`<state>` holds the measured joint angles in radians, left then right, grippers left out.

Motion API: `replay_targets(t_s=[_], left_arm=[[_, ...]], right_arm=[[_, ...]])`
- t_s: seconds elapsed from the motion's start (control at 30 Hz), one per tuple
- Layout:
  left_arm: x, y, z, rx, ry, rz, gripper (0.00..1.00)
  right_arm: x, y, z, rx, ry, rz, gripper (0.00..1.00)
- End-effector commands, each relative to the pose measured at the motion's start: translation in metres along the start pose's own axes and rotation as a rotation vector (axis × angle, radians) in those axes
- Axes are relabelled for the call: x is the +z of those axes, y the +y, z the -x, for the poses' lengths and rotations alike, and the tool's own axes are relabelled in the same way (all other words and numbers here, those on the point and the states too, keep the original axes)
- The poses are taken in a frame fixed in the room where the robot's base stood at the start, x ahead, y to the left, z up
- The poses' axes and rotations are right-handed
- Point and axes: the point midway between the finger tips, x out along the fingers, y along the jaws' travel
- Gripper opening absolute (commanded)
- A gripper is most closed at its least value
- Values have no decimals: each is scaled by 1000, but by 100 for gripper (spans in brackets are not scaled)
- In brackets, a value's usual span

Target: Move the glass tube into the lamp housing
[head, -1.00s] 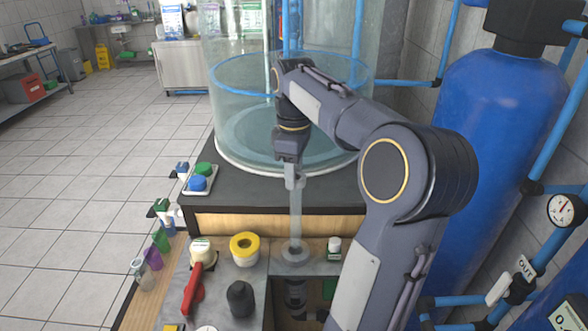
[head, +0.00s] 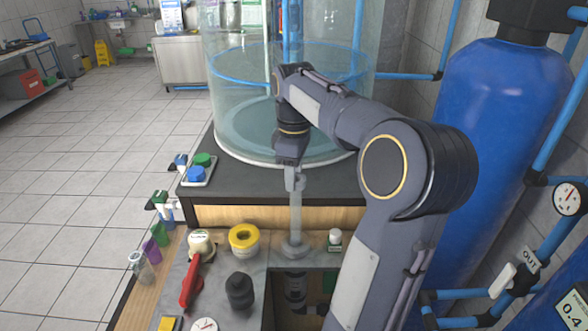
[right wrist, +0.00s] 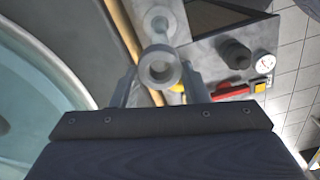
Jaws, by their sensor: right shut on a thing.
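My right gripper (head: 292,182) is shut on the upper end of the glass tube (head: 295,212), a pale, see-through grey tube held upright. The lamp housing shows as a round grey collar (head: 294,248) in the bench top, with a darker body (head: 295,288) below it in the opening. The tube's lower end meets the collar in the head view; how deep it sits is hidden. In the right wrist view, the tube's open top (right wrist: 160,68) is between my gripper's two fingers, and the collar (right wrist: 158,22) lies beyond it. My left gripper is out of view.
A large clear tank (head: 240,110) is behind, a blue vessel (head: 500,130) to the right.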

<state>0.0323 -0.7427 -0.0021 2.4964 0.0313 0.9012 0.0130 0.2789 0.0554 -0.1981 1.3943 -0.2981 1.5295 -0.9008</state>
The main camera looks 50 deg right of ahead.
Motion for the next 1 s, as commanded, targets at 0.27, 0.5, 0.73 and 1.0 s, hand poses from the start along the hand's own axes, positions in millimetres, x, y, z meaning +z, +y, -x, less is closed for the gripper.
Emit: replay_targets(t_s=[0.27, 0.5, 0.73, 1.0], left_arm=[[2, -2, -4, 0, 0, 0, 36], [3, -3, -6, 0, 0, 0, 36], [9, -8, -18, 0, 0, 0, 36], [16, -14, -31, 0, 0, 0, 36]], right_arm=[[0, 0, -8, -1, 0, 0, 28], [0, 0, -11, -1, 0, 0, 28], [0, 0, -31, 0, 0, 0, 28], [0, 0, -56, -1, 0, 0, 28]])
